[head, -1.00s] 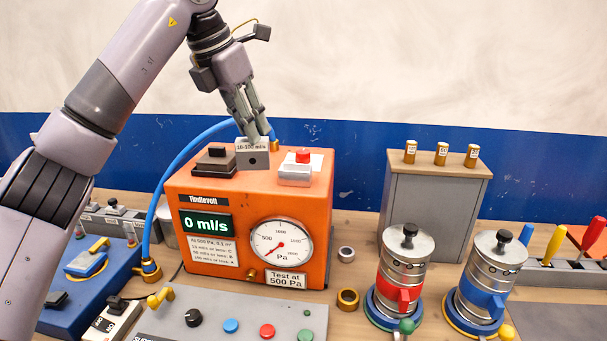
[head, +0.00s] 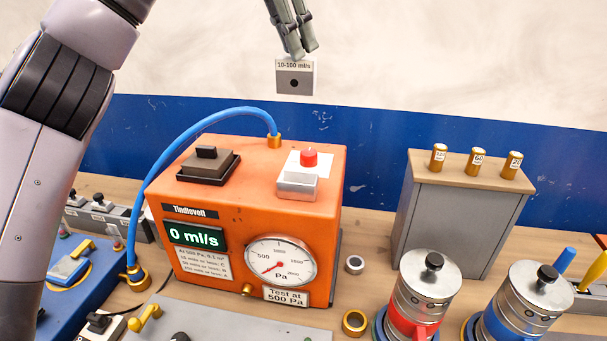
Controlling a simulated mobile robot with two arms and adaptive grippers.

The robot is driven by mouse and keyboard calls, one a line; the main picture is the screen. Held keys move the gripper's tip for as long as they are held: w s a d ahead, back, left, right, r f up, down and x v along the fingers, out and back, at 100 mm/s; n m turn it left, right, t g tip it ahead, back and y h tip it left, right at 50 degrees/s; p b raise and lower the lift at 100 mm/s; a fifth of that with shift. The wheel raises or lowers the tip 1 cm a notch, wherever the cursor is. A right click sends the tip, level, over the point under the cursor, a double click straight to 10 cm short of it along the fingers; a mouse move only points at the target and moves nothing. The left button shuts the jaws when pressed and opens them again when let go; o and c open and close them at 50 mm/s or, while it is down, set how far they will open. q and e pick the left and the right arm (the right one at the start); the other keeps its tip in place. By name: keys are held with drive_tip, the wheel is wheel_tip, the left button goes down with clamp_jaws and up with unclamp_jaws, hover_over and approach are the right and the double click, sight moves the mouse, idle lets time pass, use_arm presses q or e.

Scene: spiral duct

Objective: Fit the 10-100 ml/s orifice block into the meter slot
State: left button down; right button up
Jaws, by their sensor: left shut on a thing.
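The grey orifice block (head: 294,82), labelled 10-100 ml/s with a dark round hole in its face, hangs upright in the air. My left gripper (head: 296,54) is shut on its top edge, high above the meter and in front of the pale wall. The orange meter (head: 254,217) stands on the bench and reads 0 ml/s. On its top are a dark square fitting (head: 208,165) with a black knob, and a silver block (head: 297,184) with a red button. The inside of any slot is hidden. My right gripper is out of view.
A blue hose (head: 170,160) arches from a brass fitting on the meter's top to the left. A grey cabinet (head: 455,222) with brass weights stands to the right. Red (head: 420,295) and blue (head: 527,300) banded metal canisters stand at front right. Brass and silver rings lie beside the meter.

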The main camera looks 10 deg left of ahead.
sight(288, 94)
use_arm(q)
drive_tip(key=shift+x, duration=1.1)
drive_tip(key=f, duration=0.5)
drive_tip(key=s+f, duration=0.1)
drive_tip(key=f, duration=0.2)
drive_tip(key=shift+s+a+f, duration=0.1)
drive_tip(key=shift+a+f, duration=0.15)
drive_tip(key=shift+a, duration=0.05)
drive_tip(key=f+p, duration=0.1)
drive_tip(key=f, duration=0.7)
drive_tip(key=shift+w+d+f+p, duration=0.1)
drive_tip(key=shift+w+f+p, duration=0.1)
drive_tip(key=shift+f+p, duration=0.2)
drive_tip(key=shift+f, duration=0.3)
drive_tip(key=c, duration=1.4)
unclamp_jaws()
drive_tip(key=shift+o, duration=0.2)
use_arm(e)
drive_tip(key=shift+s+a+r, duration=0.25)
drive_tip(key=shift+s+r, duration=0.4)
